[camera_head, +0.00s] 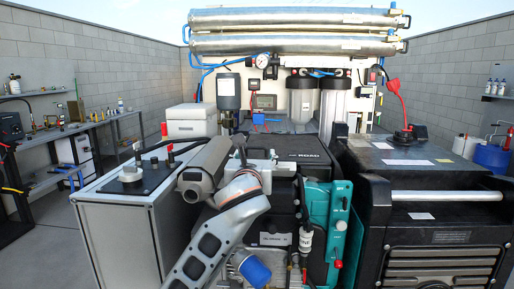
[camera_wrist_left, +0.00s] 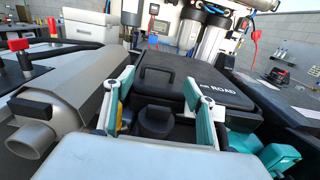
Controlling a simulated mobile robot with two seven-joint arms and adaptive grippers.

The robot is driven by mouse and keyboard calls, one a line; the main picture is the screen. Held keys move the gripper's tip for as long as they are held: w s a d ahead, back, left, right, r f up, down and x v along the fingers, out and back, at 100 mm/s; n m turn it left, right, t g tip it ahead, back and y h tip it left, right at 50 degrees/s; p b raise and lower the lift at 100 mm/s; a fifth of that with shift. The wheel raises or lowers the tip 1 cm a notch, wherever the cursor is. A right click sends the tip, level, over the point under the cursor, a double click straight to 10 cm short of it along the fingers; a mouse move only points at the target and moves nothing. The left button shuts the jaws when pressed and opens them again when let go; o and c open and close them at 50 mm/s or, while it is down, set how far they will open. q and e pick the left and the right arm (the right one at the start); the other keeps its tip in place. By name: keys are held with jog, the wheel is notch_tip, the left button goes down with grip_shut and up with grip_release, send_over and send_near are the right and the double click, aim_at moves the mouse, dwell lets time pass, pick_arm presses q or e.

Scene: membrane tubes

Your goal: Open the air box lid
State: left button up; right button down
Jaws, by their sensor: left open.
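The black lid (camera_head: 302,146) of the box, marked "ROAD", lies flat and closed behind my left gripper in the head view. In the left wrist view the lid (camera_wrist_left: 222,93) is ahead of the gripper, with a black handle (camera_wrist_left: 157,72) on its near left part. My left gripper (camera_wrist_left: 160,84) is open, with its teal-padded fingers spread to either side of the handle in the picture. Nothing is held between them. I cannot tell how far the fingertips are from the handle. A dark round cap (camera_wrist_left: 155,121) shows between the fingers. My right gripper is not in view.
A teal part (camera_head: 341,207) stands at the right. A large black case (camera_head: 430,195) fills the right side. Filter housings (camera_head: 302,98) stand behind the lid.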

aim_at(257, 148)
pick_arm(q)
jog(key=w+p, duration=0.1)
jog(key=w, duration=0.6)
jog(key=shift+w, duration=0.1)
